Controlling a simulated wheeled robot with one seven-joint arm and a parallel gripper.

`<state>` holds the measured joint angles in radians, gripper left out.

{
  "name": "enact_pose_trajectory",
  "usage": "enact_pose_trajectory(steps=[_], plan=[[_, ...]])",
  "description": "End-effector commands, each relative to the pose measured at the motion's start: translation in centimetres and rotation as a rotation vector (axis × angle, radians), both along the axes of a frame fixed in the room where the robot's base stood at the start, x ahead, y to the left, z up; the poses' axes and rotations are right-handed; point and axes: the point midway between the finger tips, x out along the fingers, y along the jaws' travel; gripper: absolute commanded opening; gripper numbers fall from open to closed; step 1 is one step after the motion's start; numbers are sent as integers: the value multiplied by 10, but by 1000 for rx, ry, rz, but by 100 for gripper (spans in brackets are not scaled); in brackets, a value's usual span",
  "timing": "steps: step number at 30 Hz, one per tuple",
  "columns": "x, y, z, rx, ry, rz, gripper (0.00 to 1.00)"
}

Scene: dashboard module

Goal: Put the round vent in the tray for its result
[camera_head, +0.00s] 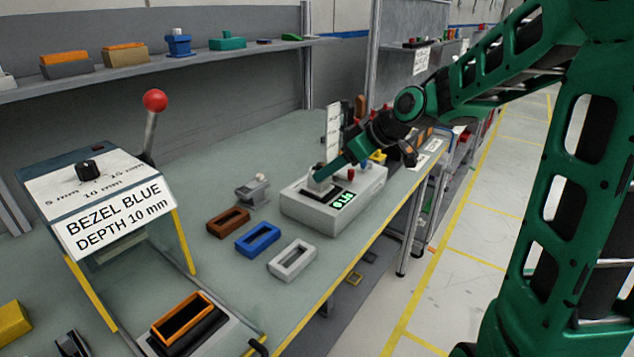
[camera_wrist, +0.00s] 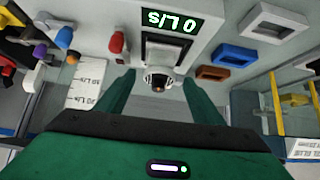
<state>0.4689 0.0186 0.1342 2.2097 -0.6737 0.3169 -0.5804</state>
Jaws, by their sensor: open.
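A small round grey-white piece with a dark centre, which looks like the round vent (camera_wrist: 158,79), sits at the flow tester (camera_head: 346,212). In the wrist view the tester's display (camera_wrist: 168,20) reads 0 L/s. My gripper (camera_head: 322,178) is over the tester. In the wrist view its green fingers are spread on either side of the round piece, with gaps showing between. In the head view the gripper mostly hides the piece.
Brown (camera_head: 228,222), blue (camera_head: 258,240) and white (camera_head: 292,260) rectangular frames lie left of the tester. A grey fixture (camera_head: 252,190) stands behind them. A red-knobbed lever (camera_head: 154,101) and a bezel sign (camera_head: 112,214) stand at left. Small coloured parts crowd the bench beyond the tester.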

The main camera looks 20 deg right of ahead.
Motion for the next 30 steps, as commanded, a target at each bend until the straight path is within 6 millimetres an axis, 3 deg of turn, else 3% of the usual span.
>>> enact_pose_trajectory(steps=[16, 26, 30], plan=[[30, 22, -41, 0, 3, -1, 62], [34, 25, -45, -1, 1, -1, 62], [34, 25, -45, -1, 1, -1, 30]])
